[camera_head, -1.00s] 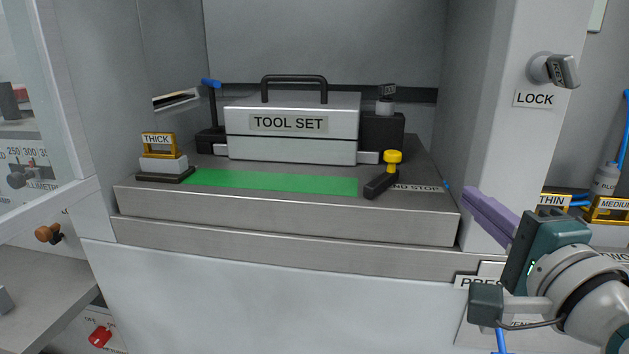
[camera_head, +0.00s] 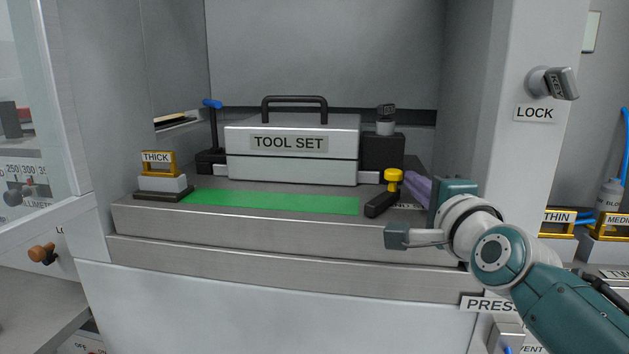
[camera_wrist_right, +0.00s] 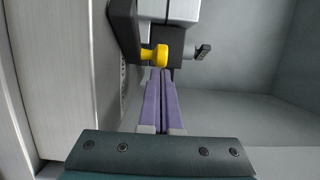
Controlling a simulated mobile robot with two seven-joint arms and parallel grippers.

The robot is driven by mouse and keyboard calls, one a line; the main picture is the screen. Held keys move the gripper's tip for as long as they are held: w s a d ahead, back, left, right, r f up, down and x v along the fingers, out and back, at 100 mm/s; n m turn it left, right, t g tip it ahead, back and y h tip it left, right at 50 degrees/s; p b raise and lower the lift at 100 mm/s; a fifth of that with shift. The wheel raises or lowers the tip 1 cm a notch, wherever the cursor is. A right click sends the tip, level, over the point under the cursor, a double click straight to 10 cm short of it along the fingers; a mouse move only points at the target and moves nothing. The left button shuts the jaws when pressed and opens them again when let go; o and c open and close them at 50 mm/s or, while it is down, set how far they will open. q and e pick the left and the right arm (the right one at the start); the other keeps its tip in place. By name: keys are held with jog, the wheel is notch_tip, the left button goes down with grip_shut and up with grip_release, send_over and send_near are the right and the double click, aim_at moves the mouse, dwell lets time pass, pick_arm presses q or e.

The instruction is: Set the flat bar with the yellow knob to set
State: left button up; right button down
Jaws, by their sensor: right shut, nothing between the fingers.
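The flat black bar (camera_head: 381,205) with the yellow knob (camera_head: 393,176) lies on the right part of the grey bed, beyond the right end of the green strip, and slants toward the front left. My right gripper (camera_head: 414,183) has its purple fingers shut and empty, just right of the knob. In the right wrist view the shut fingers (camera_wrist_right: 160,84) point at the yellow knob (camera_wrist_right: 158,55), with the black bar (camera_wrist_right: 125,30) beside it. I cannot tell whether the fingertips touch the knob. The label by the bar is mostly hidden by my gripper. My left gripper is out of view.
The silver TOOL SET box (camera_head: 290,160) stands behind the green strip (camera_head: 280,202). A THICK block (camera_head: 160,178) sits at the left end. The press wall with the LOCK handle (camera_head: 553,83) rises at right. The bed's front edge (camera_head: 250,223) is clear.

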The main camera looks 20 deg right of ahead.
aim_at(401, 177)
dwell(0.3)
jog(key=shift+b, duration=0.3)
jog(key=shift+w+n+y, duration=0.2)
jog(key=shift+n+y, duration=0.2)
jog(key=shift+y, duration=0.1)
jog(key=shift+w+y+b, duration=0.1)
jog(key=shift+y+b, duration=0.2)
jog(key=shift+b, duration=0.15)
jog(key=shift+w+d+n+y+b, duration=0.1)
jog(key=shift+w+n+y+b, duration=0.15)
jog(key=shift+n+y+b, duration=0.2)
jog(key=shift+w, duration=0.35)
jog(key=shift+w+a+b, duration=0.2)
jog(key=shift+w+b, duration=0.1)
jog(key=shift+w, duration=0.55)
